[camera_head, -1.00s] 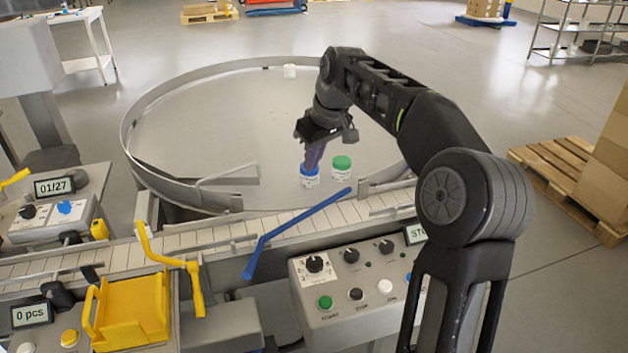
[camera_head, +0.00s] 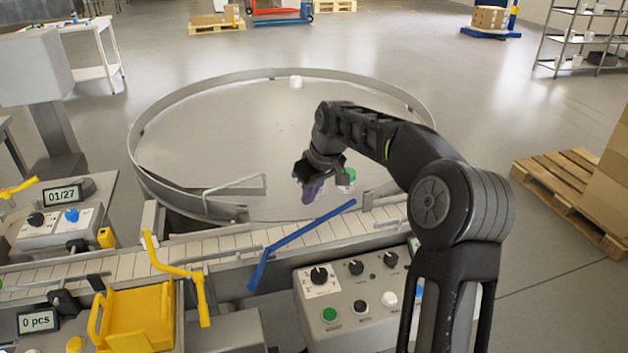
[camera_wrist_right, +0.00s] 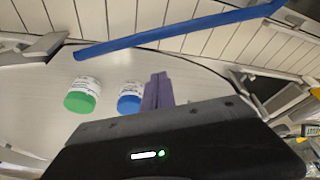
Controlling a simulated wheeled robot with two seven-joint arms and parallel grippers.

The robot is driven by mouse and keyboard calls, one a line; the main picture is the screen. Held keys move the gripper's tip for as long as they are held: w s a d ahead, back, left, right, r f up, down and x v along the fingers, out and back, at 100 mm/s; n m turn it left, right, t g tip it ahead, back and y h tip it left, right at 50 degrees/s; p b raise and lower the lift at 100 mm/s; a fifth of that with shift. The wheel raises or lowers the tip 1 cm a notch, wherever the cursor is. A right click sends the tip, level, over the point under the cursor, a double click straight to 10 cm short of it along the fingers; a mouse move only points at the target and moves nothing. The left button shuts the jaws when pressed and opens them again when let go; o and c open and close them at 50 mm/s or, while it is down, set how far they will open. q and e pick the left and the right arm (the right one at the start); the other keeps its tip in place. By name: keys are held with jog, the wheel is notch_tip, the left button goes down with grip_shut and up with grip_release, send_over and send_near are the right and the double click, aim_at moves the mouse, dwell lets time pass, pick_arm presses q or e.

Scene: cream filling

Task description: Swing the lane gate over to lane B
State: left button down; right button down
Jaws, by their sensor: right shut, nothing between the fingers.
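A blue bent bar (camera_head: 310,229), which looks to be the lane gate, slants over the conveyor; its short end hangs over the near edge. The bar also crosses the top of the right wrist view (camera_wrist_right: 180,30). My right gripper (camera_head: 309,194), with purple fingers, is shut and empty beyond the bar, apart from it. Its fingers (camera_wrist_right: 157,92) show beside a blue-lidded jar (camera_wrist_right: 130,97). The head view hides that jar behind the gripper. A green-lidded jar (camera_head: 346,180) stands just right of the gripper. My left gripper is not in view. No lane letters are readable.
A round turntable (camera_head: 230,130) with a raised rim lies behind the conveyor (camera_head: 225,245). A yellow bent bar (camera_head: 180,270) and a yellow bin (camera_head: 140,315) are at the front left. A control box with knobs (camera_head: 345,300) stands in front of the conveyor.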

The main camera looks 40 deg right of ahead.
jog(key=shift+x, duration=0.8)
jog(key=s, duration=0.3)
jog(key=shift+s+d+f, duration=0.1)
jog(key=shift+s+d, duration=0.05)
jog(key=shift+s, duration=0.2)
jog(key=shift+s+f, duration=0.1)
jog(key=shift+f, duration=0.05)
